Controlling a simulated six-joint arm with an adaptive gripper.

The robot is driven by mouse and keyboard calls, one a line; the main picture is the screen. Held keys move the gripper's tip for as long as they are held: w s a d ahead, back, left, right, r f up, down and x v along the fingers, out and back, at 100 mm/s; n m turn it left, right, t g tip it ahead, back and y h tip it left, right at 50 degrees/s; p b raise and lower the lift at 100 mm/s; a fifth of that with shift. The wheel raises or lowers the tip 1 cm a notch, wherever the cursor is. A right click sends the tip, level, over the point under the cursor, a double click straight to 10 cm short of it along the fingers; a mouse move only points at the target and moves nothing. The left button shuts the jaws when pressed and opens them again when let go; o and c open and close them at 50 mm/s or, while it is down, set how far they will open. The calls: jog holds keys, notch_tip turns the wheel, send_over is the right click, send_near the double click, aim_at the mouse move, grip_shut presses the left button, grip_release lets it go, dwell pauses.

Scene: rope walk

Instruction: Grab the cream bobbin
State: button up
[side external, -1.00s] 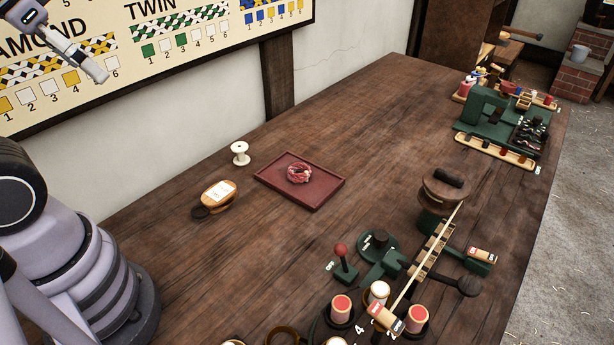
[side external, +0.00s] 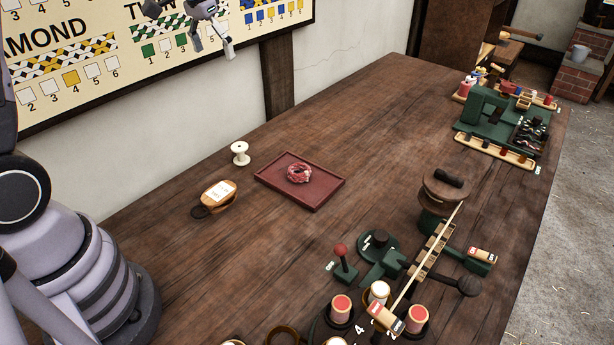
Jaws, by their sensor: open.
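A cream, spool-shaped bobbin (side external: 240,153) stands upright on the wooden bench, behind the dark red tray. Another bobbin with a cream top (side external: 379,291) sits among red-topped bobbins (side external: 341,307) on the green machine at the front. My gripper (side external: 213,46) is open and empty at the top of the view, in front of the wall chart. It is high above the bench, above and left of the standing cream bobbin, and touches nothing.
The dark red tray (side external: 318,196) holds a coil of reddish cord (side external: 299,173). The green machine (side external: 384,257) fills the front right. More green equipment (side external: 490,118) stands at the far end. The middle bench is clear.

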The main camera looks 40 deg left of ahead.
jog(key=w+a+f+g, duration=0.1)
jog(key=w+a+f, duration=0.2)
jog(key=f, duration=0.5)
jog(key=w+a+f+g, duration=0.1)
jog(key=w+a+f, duration=0.3)
jog(key=f, duration=0.3)
send_over(239, 146)
jog(key=shift+n, duration=0.4)
jog(key=f, duration=1)
jog(key=shift+s, duration=0.2)
jog(key=shift+w+d+f, duration=0.1)
jog(key=shift+f, duration=1.5)
jog(key=shift+w+f, duration=0.1)
jog(key=shift+f, duration=1.45)
jog(key=shift+c, duration=0.3)
jog(key=c, duration=1)
